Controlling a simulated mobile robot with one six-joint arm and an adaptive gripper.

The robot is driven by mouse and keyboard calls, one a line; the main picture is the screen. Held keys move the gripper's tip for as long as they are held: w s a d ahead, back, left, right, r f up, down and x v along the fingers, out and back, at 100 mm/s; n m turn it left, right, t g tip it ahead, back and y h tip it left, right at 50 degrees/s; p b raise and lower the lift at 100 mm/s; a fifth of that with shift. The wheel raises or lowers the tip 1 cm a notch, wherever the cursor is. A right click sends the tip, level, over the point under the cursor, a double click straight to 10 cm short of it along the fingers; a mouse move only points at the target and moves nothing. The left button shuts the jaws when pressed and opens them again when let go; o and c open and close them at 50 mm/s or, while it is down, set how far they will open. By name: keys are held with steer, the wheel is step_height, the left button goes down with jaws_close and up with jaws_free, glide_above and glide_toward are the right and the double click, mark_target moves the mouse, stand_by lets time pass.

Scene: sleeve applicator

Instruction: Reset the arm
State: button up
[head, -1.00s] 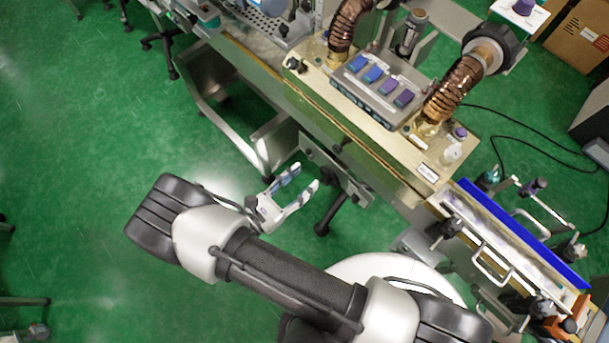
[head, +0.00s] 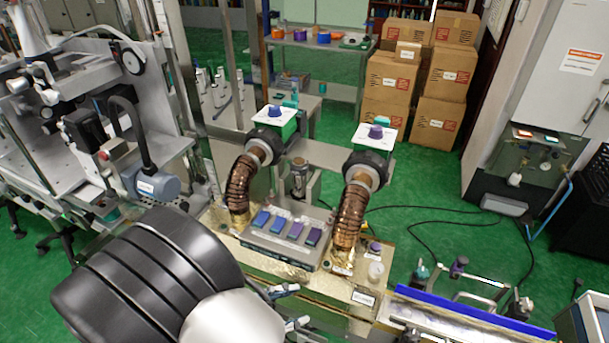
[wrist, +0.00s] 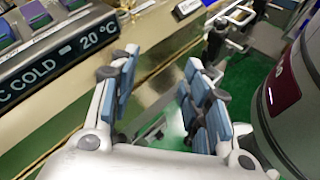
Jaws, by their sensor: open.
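My gripper (wrist: 158,105) shows in the wrist view with its two blue-padded fingers apart and nothing between them. In the head view my gripper (head: 292,307) is mostly hidden behind my own dark arm link, with only the fingertips showing at the front edge of the sleeve machine. The machine's control box (head: 285,238) with blue and purple buttons lies just beyond it. In the wrist view the machine's display (wrist: 60,60) reads "COLD" and "20 °C" at the left, close to the fingers.
Two ribbed copper hoses (head: 350,215) rise from the machine. A conveyor with a blue rail (head: 470,312) is at the lower right. Another machine (head: 110,130) stands at the left. Cardboard boxes (head: 388,83) are stacked at the back.

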steer(key=s+d+r+m+y, duration=0.5)
steer(key=d+r+m+y, duration=0.1)
steer(key=d+r+m, duration=0.3)
steer(key=s+d+r+m+g+y+b, duration=0.1)
steer(key=s+d+r+m+y, duration=0.3)
steer(key=d+r+m, duration=0.4)
steer(key=r+m+y, duration=0.1)
steer(key=m, duration=0.1)
steer(key=shift+s+d+m+y, duration=0.3)
steer(key=shift+s+d+y, duration=0.05)
steer(key=shift+y, duration=0.05)
stand_by(1.1)
